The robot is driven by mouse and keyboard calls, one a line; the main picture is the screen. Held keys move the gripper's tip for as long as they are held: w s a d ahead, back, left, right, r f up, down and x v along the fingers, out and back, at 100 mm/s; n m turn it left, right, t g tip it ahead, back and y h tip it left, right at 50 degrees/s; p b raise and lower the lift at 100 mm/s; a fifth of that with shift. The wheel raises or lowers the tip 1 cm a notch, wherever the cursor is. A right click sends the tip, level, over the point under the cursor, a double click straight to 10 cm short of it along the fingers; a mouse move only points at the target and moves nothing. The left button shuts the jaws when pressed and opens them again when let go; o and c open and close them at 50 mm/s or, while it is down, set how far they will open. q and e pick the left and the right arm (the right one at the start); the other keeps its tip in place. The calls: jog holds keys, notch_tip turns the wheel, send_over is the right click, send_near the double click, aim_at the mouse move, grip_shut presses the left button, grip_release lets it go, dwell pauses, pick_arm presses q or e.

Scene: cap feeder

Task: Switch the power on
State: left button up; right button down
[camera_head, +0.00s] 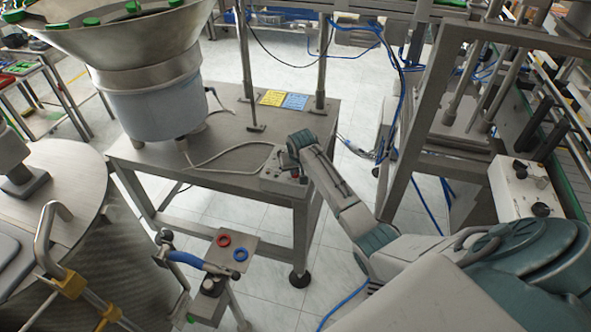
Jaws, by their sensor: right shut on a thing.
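A small grey control box (272,184) sits at the front right corner of the metal feeder table. My right arm reaches in from the lower right, and my right gripper (291,168) is at the top of this box. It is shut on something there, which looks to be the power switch. The fingers and the wrist hide the switch, so I cannot tell its position. My left gripper is not in view.
The bowl feeder (155,100) with green caps stands on the metal table (225,140), near yellow and blue cards (284,99). A metal frame (412,130) rises at the right. A stand with red and blue rings (232,247) is in front.

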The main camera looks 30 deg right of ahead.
jog(key=shift+a+r+m+g+h+p, duration=0.2)
jog(key=shift+m+g+h+p, duration=0.1)
jog(key=shift+m+p, duration=0.75)
jog(key=shift+m+h+p, duration=0.3)
jog(key=shift+m+p, duration=0.15)
jog(key=shift+m, duration=0.4)
jog(key=shift+w+f+m+g, duration=0.1)
jog(key=shift+m+g, duration=0.3)
jog(key=shift+m, duration=0.5)
jog(key=m+h, duration=0.1)
jog(key=m, duration=0.1)
jog(key=shift+w+m+g, duration=0.1)
jog(key=shift+m+g, duration=0.2)
jog(key=shift+g, duration=0.1)
jog(key=shift+w+f+m+g+h, duration=0.1)
jog(key=shift+m+g+h, duration=0.45)
jog(key=shift+m, duration=1.25)
jog(key=c, duration=1.5)
grip_release()
